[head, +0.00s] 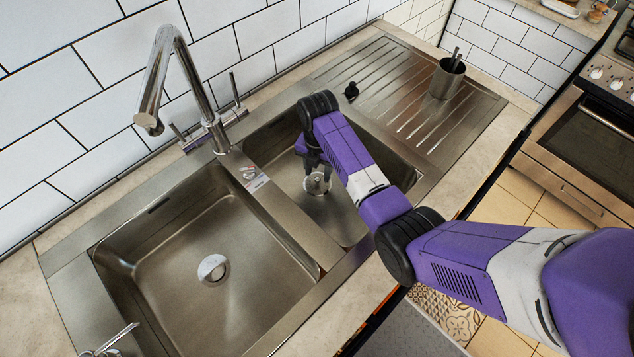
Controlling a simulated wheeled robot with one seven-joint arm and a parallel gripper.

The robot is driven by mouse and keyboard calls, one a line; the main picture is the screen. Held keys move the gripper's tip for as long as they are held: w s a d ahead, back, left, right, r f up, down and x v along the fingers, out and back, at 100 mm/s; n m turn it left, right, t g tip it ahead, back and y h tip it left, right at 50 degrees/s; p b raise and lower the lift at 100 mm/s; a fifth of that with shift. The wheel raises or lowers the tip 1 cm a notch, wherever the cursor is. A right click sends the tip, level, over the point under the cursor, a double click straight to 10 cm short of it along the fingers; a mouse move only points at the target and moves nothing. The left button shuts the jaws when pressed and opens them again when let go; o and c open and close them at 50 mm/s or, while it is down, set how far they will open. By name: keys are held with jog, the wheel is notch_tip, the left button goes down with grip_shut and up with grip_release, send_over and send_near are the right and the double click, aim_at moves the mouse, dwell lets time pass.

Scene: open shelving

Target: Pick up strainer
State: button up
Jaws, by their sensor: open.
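My gripper (314,163) reaches down into the smaller right basin (344,222) of the steel sink. It is small and partly hidden by my own wrist. It is open. A round metal piece (318,184), which looks like a strainer in the drain, shows just below the fingertips. I cannot tell whether the fingers touch it or stand around it. A similar round metal drain piece (213,269) lies at the bottom of the larger left basin.
A tall faucet (165,75) rises behind the divider between the basins. A tiled wall is behind, an oven (580,140) at right.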

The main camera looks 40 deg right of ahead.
aim_at(318, 178)
jog(key=shift+f, duration=1.35)
grip_shut()
jog(key=shift+r, duration=0.1)
notch_tip(318, 178, up, 20)
jog(key=p, duration=0.4)
